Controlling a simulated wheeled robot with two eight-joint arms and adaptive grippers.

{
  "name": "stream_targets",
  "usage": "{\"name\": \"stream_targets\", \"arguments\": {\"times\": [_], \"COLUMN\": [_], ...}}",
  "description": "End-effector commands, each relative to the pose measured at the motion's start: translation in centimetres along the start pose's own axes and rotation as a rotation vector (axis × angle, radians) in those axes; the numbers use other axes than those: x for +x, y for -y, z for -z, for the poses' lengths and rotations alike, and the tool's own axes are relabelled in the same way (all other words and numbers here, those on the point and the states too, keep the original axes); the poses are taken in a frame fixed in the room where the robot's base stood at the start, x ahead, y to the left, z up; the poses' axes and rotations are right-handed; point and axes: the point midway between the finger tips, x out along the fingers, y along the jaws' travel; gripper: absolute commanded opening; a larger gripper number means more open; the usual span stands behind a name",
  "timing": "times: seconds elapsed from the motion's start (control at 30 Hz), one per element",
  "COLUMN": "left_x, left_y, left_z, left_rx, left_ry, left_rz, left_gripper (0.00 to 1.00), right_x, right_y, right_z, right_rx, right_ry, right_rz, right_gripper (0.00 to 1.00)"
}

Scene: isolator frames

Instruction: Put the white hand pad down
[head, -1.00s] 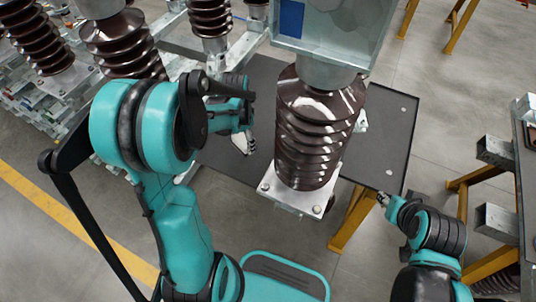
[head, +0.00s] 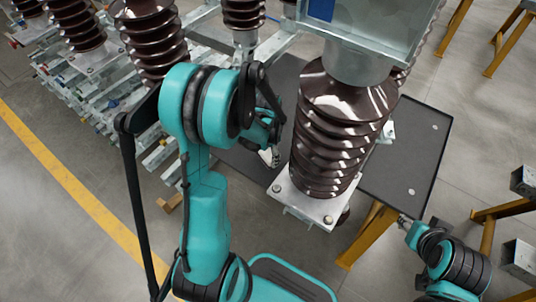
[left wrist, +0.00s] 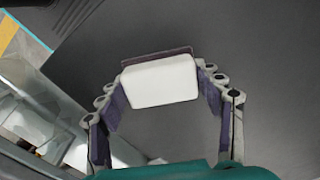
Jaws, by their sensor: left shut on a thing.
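The white hand pad (left wrist: 160,82) shows in the left wrist view as a white block with rounded corners and a dark strip along its far edge. My left gripper (left wrist: 162,90) is shut on it, one finger at each side. The dark tabletop (left wrist: 250,50) lies behind the pad; I cannot tell whether they touch.
The large brown ribbed insulator (head: 335,130) on a metal base plate (head: 300,205) stands close right of my left gripper. More insulators (head: 150,40) stand on metal frames at the back left. Yellow-legged stands (head: 490,240) are at the right. Dark tabletop around the pad looks bare.

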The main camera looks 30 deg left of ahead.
Motion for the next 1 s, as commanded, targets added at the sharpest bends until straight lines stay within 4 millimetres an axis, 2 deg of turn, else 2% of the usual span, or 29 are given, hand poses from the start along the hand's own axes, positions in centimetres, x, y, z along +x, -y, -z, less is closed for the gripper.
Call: {"name": "stream_targets", "arguments": {"times": [0.2, 0.23, 0.3, 0.6, 0.73, 0.87, 1.0], "left_x": [0.3, 0.3, 0.2, 0.2, -0.5, -2.9, -6.2], "left_y": [0.0, 0.0, 0.0, 0.0, 0.0, 0.0, 0.0], "left_z": [0.0, 0.0, 0.0, 0.0, 0.0, 0.0, 0.0], "left_rx": [0.000, 0.000, 0.000, 0.000, 0.000, 0.000, 0.000], "left_ry": [0.000, 0.000, 0.000, 0.000, 0.000, 0.000, 0.000], "left_rz": [0.000, 0.000, 0.000, 0.000, 0.000, 0.000, 0.000], "left_gripper": [0.24, 0.69, 0.87, 0.87, 0.87, 0.87, 0.87], "right_x": [0.3, 0.3, 0.2, 0.2, -0.3, -1.2, -2.3], "right_y": [0.0, 0.0, 0.0, 0.0, 0.0, 0.0, 0.0], "right_z": [-0.2, -0.2, -0.1, -0.1, 0.2, 0.8, 1.7], "right_rx": [0.000, 0.000, 0.000, 0.000, 0.000, 0.000, 0.000], "right_ry": [0.000, 0.000, 0.000, 0.000, 0.000, 0.000, 0.000], "right_rz": [0.000, 0.000, 0.000, 0.000, 0.000, 0.000, 0.000], "right_gripper": [0.39, 0.39, 0.39, 0.39, 0.39, 0.39, 0.39]}}
